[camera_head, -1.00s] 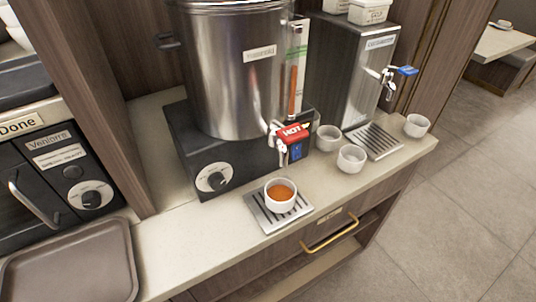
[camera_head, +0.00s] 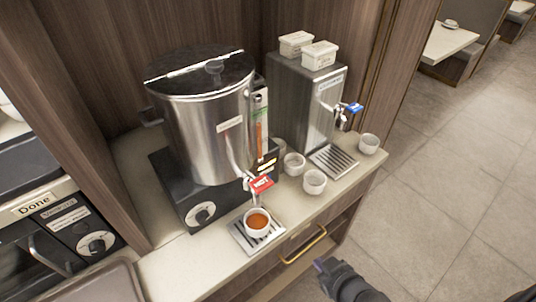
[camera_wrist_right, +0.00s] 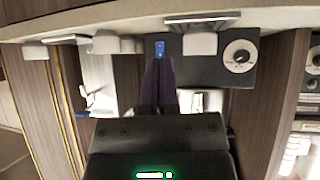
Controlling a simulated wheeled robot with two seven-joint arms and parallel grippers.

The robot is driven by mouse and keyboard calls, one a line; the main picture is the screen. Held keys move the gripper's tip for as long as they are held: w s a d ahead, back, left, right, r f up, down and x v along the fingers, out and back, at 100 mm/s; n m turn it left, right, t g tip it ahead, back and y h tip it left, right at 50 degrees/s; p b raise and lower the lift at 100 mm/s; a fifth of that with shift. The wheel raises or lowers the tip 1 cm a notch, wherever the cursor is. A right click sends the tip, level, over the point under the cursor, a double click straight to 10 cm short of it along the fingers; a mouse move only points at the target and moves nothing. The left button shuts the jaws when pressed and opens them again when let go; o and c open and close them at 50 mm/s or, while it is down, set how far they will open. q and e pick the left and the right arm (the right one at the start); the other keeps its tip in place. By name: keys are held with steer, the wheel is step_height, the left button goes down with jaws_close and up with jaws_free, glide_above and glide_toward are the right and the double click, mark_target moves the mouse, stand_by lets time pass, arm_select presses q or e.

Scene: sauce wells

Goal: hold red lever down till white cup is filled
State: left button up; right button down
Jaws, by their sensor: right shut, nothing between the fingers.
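The red lever (camera_head: 261,184), marked HOT, is on the tap of the large steel urn (camera_head: 212,125). The white cup (camera_head: 250,231) stands upright below the tap on a slotted drip tray (camera_head: 238,238) and holds orange-brown liquid below its rim. It also shows in the right wrist view (camera_wrist_right: 200,44), where the scene is upside down. My right gripper (camera_head: 321,265) is in front of the counter, apart from lever and cup. Its fingers (camera_wrist_right: 159,62) are shut and empty. I cannot make out the red lever in the wrist view. My left gripper is not in view.
Several empty white cups, one (camera_head: 315,182) near the front, stand right of the tap. A second dispenser (camera_head: 305,105) with a blue lever (camera_head: 355,107) is behind them. A brown tray (camera_head: 95,285) lies at left. A gold drawer handle (camera_head: 303,245) juts below the counter edge.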

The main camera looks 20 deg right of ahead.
arm_select(q)
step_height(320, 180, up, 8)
steer(key=p, duration=0.6)
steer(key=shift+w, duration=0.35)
arm_select(e)
steer(key=w+a+r+t+y, duration=0.1)
steer(key=a+r+t+y, duration=0.1)
steer(key=r, duration=1)
steer(key=w+a+r+n+t+y, duration=0.1)
steer(key=w+a+r+y, duration=0.1)
steer(key=r, duration=1)
steer(key=shift+w+a+r+n+t, duration=0.3)
steer(key=shift+a+r+t, duration=0.1)
steer(key=shift+a, duration=0.25)
glide_above(255, 179)
steer(key=s+d, duration=0.2)
steer(key=s, duration=0.1)
step_height(255, 179, down, 3)
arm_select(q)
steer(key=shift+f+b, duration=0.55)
arm_select(e)
steer(key=shift+a+f, duration=0.1)
steer(key=shift+f, duration=1.7)
